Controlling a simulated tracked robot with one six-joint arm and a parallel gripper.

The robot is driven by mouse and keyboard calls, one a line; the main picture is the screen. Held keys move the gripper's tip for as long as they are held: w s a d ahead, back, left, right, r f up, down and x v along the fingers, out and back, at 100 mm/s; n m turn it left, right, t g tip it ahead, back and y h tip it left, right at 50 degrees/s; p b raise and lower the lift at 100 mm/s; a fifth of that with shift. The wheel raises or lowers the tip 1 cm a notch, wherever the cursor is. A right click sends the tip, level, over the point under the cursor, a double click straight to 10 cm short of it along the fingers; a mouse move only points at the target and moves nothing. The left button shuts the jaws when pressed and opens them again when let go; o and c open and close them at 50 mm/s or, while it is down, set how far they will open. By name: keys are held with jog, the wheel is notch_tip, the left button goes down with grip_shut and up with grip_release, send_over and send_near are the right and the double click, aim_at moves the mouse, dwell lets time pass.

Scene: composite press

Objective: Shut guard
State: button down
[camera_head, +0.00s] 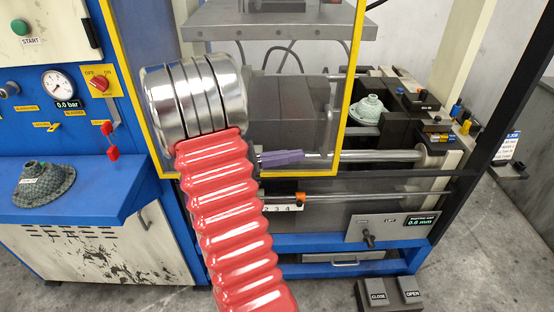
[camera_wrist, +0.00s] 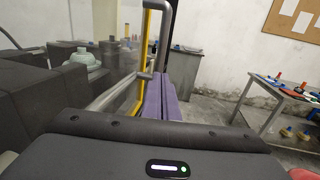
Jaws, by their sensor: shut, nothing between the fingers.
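The guard (camera_head: 350,92) is a clear panel in a yellow frame. It stands upright across the left and middle of the press, and the right part of the press is uncovered. Its grey tube handle (camera_head: 333,122) is near the right frame edge. My gripper (camera_head: 304,155) has purple fingers, shut and empty, just left of the handle's lower end in the head view. In the wrist view, the fingers (camera_wrist: 158,78) point away, beside the handle (camera_wrist: 112,95) and the yellow frame edge (camera_wrist: 142,50). I cannot tell whether they touch it. My arm hides part of the guard.
A pale green part (camera_head: 368,108) sits on the dark tooling at right. A blue control panel (camera_head: 85,110) stands at left. CLOSE (camera_head: 377,294) and OPEN (camera_head: 410,290) pedals lie on the floor. A table with tools (camera_wrist: 290,92) stands at right in the wrist view.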

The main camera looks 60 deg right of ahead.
aim_at(322, 152)
jog(key=shift+x, duration=2.55)
